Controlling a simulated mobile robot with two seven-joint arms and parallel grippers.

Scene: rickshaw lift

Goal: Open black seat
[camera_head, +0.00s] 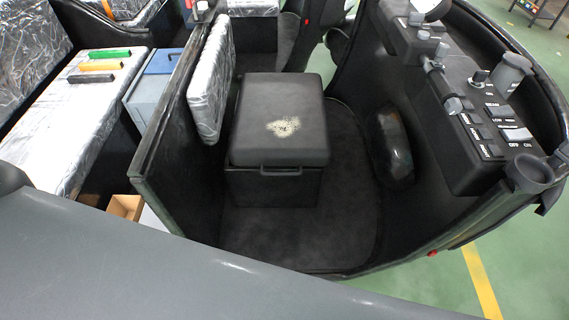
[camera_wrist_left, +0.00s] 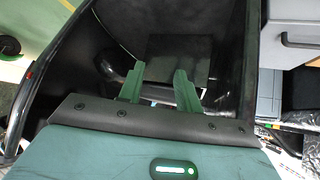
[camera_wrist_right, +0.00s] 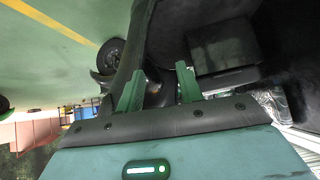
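The black seat (camera_head: 280,118) is a box with a padded lid and a pale worn patch on top. Its lid is down, with a handle (camera_head: 281,171) on the front edge. Neither gripper shows in the head view. In the left wrist view my left gripper (camera_wrist_left: 160,78) has its fingers apart and empty, with a dark box-like shape, apparently the seat (camera_wrist_left: 180,58), beyond them. In the right wrist view my right gripper (camera_wrist_right: 159,76) is also open and empty. The seat (camera_wrist_right: 222,45) lies beyond and right of its fingers, apparently not touched.
The seat stands on the dark cab floor (camera_head: 345,215). A black partition (camera_head: 165,150) with a plastic-wrapped backrest (camera_head: 212,80) is on its left. A control panel (camera_head: 485,125) is on the right. Green, orange and black bars lie on the wrapped bench (camera_head: 75,120).

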